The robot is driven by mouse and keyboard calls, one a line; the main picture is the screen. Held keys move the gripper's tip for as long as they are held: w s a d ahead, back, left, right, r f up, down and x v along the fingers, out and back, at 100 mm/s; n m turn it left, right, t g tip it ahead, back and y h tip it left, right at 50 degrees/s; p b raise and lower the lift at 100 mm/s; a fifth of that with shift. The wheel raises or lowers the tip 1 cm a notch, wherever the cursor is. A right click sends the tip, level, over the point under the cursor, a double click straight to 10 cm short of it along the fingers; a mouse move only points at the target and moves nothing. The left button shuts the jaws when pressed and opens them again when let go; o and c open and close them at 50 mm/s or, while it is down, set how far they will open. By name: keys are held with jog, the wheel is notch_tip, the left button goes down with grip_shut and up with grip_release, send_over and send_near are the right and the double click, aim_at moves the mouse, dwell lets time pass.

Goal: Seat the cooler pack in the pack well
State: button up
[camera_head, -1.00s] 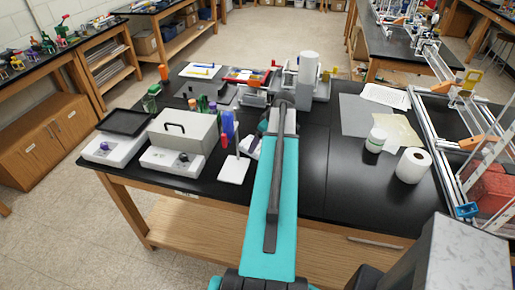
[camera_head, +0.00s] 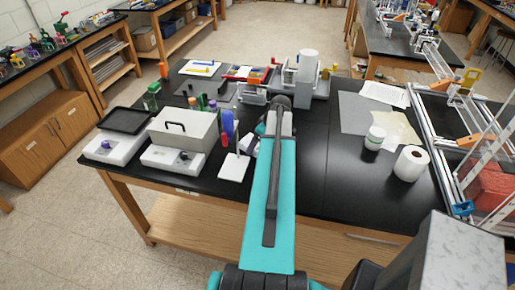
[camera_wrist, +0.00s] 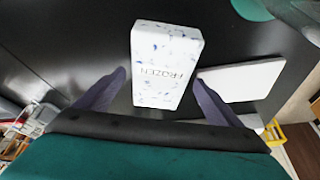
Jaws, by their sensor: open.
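The cooler pack (camera_wrist: 166,48) is a white block with blue specks and the word FROZEN. In the wrist view it lies on or over the black bench top, upper middle. My gripper (camera_wrist: 160,77) is open, with one dark finger on each side of the pack's near end. A gap shows between each finger and the pack, so it is not gripped. In the head view my arm hides the gripper and most or all of the pack. I cannot make out the pack well in either view.
A white slab (camera_wrist: 240,80) lies right of the pack in the wrist view. The head view shows a grey lidded box (camera_head: 184,132), markers, a white bottle (camera_head: 375,138) and a paper roll (camera_head: 410,163). A metal frame with a red box (camera_head: 490,188) stands at right.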

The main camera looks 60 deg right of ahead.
jog(key=c, duration=1.5)
jog(key=shift+c, duration=0.2)
jog(key=shift+r, duration=0.15)
notch_tip(320, 180, up, 10)
jog(key=b, duration=0.4)
jog(key=shift+s, duration=0.1)
